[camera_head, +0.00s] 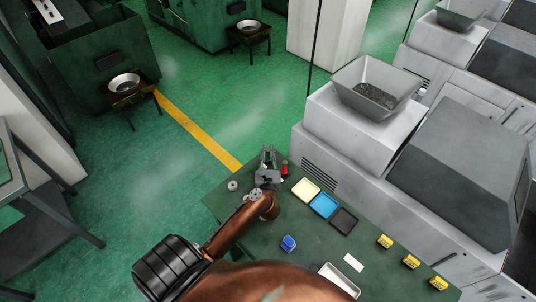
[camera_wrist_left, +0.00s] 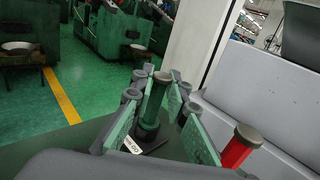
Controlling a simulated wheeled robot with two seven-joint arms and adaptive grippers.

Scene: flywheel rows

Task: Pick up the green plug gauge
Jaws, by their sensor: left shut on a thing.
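The green plug gauge (camera_wrist_left: 152,108) has a dark grey round top and a dark green lower collar. It stands between the green-padded fingers of my left gripper (camera_wrist_left: 155,112), which is shut on it. In the head view my left gripper (camera_head: 267,163) is over the far left part of the green table, and the gauge is mostly hidden by the fingers. I cannot tell whether its base touches the table. A red plug gauge (camera_wrist_left: 240,146) with a grey top stands just right of the gripper; it also shows in the head view (camera_head: 284,168).
Yellow, blue and black trays (camera_head: 323,206) lie right of the gripper. A blue item (camera_head: 288,243), a white card (camera_head: 354,262) and several yellow boxes (camera_head: 411,262) lie nearer. A small ring-like part (camera_head: 233,185) is at the left edge. Grey machines (camera_head: 350,145) border the table's right side.

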